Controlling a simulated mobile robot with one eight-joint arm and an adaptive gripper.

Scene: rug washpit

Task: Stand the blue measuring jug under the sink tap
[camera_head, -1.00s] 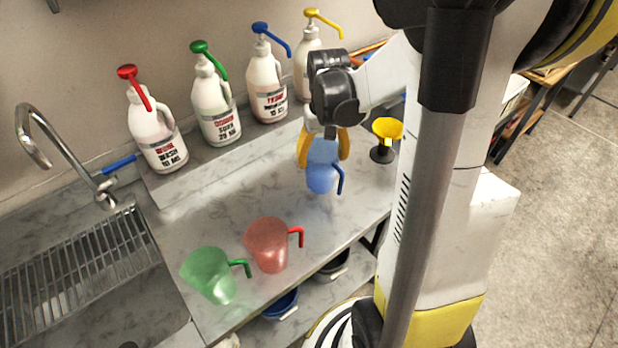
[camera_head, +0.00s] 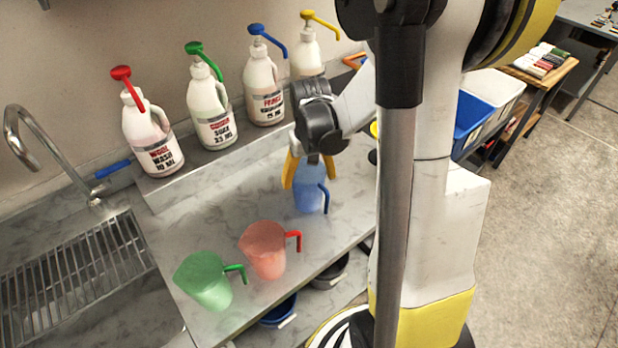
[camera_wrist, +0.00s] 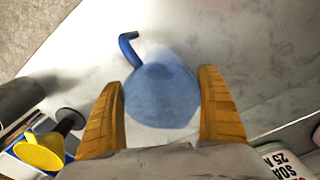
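The blue measuring jug (camera_head: 309,198) is upright over the counter, to the right of the red jug, with its handle to the right. My gripper (camera_head: 307,172) comes down from above with its yellow fingers on either side of the jug. In the wrist view the jug (camera_wrist: 161,97) fills the space between the fingers (camera_wrist: 162,110), which appear to press on its sides. I cannot tell whether its base touches the counter. The curved metal sink tap (camera_head: 32,140) stands at the far left, above the sink's slatted rack (camera_head: 70,275).
A red jug (camera_head: 265,252) and a green jug (camera_head: 206,283) stand on the counter (camera_head: 190,232) between the blue jug and the sink. Several pump bottles (camera_head: 210,112) line the back ledge. A yellow funnel (camera_wrist: 40,152) is near my gripper.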

